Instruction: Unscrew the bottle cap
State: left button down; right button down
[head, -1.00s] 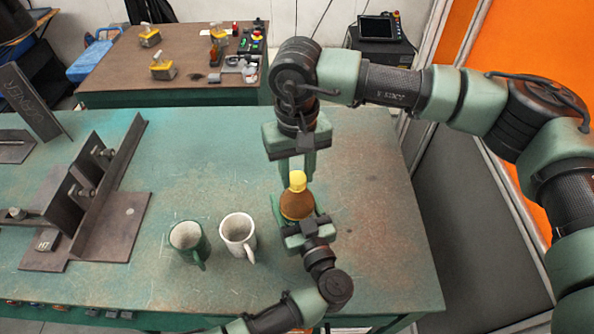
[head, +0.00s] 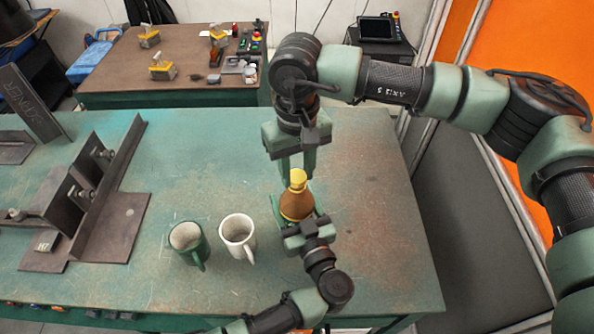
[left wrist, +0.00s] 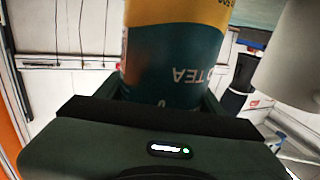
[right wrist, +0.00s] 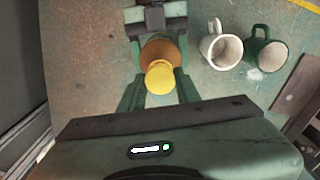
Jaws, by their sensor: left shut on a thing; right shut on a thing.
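The brown bottle (head: 296,206) stands upright on the green workbench (head: 365,200) with its yellow cap (head: 298,180) on top. My left gripper (head: 297,213) is shut around the bottle body from the near side. In the left wrist view the bottle's dark label with "TEA" (left wrist: 175,65) fills the space between the fingers. My right gripper (head: 298,175) comes down from above and is shut on the cap. In the right wrist view the cap (right wrist: 159,78) sits between its fingertips. Whether the cap is loose on the neck cannot be told.
A white mug (head: 237,236) and a green mug (head: 188,244) stand left of the bottle. A dark steel fixture (head: 95,205) is on the bench's left. Bare bench lies right of the bottle. A second, brown-topped table (head: 190,75) stands behind.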

aim_at(297, 176)
jog(key=shift+r, duration=0.8)
jog(key=shift+r, duration=2)
pick_arm(q)
jog(key=shift+c, duration=0.8)
grip_release()
